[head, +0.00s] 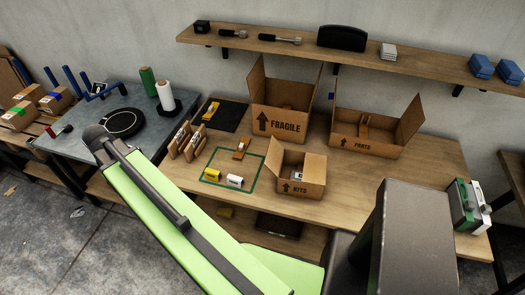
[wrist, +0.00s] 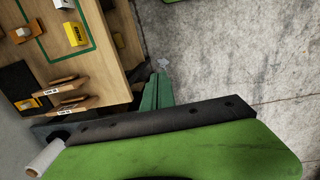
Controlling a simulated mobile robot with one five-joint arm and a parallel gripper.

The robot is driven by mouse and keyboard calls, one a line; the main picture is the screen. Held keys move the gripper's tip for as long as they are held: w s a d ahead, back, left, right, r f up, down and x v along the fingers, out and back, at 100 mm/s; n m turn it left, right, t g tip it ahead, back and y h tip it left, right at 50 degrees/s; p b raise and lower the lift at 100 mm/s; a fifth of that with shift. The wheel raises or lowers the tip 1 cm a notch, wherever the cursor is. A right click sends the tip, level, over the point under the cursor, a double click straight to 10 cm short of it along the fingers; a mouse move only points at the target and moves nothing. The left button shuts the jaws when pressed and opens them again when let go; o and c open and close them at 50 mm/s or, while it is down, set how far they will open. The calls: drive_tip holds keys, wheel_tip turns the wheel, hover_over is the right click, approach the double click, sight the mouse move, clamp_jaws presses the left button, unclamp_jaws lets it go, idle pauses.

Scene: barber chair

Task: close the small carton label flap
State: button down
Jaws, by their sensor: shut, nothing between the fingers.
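The small carton marked KITS (head: 300,189) stands on the wooden table, right of the green outline in the head view. Its top is open, with one flap (head: 273,154) standing up on the left and another (head: 313,166) toward the right. A small pale item (head: 298,175) shows inside. I cannot tell which flap is the label flap. The carton is not in the wrist view. My gripper (wrist: 157,92) is shut and empty in the wrist view, beyond the table's edge and over the floor side. In the head view my green arm hides part of the table's left front.
Larger open cartons marked FRAGILE (head: 281,122) and PARTS (head: 365,145) stand behind the small one. A yellow block (head: 213,175) and a white block (head: 235,181) lie inside the green outline. Brown holders (head: 188,142) stand left. A shelf (head: 350,62) runs above.

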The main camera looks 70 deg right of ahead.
drive_tip(key=s+d, duration=0.4)
drive_tip(key=d, duration=0.7)
drive_tip(key=g+b, duration=0.3)
drive_tip(key=b, duration=0.4)
approach(275, 156)
wheel_tip(275, 156, down, 5)
drive_tip(key=w, duration=0.2)
drive_tip(key=shift+s+a+r+n, duration=0.2)
drive_tip(key=shift+a+n, duration=0.05)
drive_tip(key=shift+n, duration=0.15)
